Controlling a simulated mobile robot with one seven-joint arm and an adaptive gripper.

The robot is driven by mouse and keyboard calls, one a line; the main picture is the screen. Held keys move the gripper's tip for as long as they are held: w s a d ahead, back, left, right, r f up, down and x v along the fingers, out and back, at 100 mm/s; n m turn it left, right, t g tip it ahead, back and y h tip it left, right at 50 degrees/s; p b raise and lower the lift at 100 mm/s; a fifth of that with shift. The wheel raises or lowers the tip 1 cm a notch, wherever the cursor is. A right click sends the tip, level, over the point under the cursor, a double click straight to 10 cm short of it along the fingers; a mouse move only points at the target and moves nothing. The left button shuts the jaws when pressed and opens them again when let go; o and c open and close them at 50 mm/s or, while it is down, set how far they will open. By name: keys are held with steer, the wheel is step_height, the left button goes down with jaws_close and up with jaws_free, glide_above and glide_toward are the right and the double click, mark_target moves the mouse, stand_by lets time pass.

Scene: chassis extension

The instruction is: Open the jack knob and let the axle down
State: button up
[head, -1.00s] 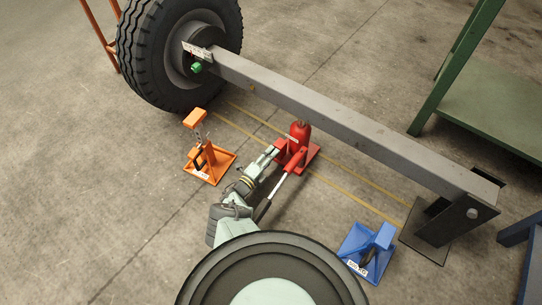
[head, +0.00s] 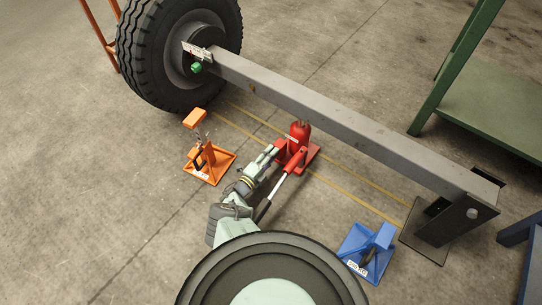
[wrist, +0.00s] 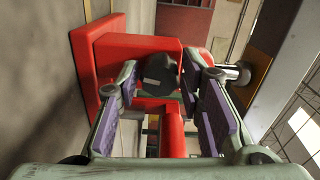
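The red jack (head: 300,133) stands on its red base under the grey axle beam (head: 345,112). The beam runs from the wheel (head: 180,55) at upper left to a dark support at right. The jack's dark round knob (wrist: 160,74) shows in the wrist view, low by the red body. My gripper (wrist: 160,88) has its two purple-padded fingers on either side of the knob, with narrow gaps showing; it looks open. In the head view my gripper (head: 272,153) reaches the jack's near left side; its fingertips are small there and hide the knob.
The jack's handle (head: 278,190) slopes down beside my gripper. An orange stand (head: 207,160) is to the left, a blue stand (head: 368,252) to the lower right. A green table (head: 490,105) is at right. Floor at left is clear.

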steer(key=shift+o, duration=1)
steer(key=m, duration=0.3)
steer(key=shift+m, duration=0.4)
steer(key=m, duration=1.2)
steer(key=shift+s, duration=0.1)
steer(key=p+v, duration=0.3)
steer(key=v, duration=0.7)
steer(key=shift+s+a, duration=0.25)
steer(key=shift+s, duration=0.05)
steer(key=shift+r+p, duration=0.2)
steer(key=shift+p, duration=0.2)
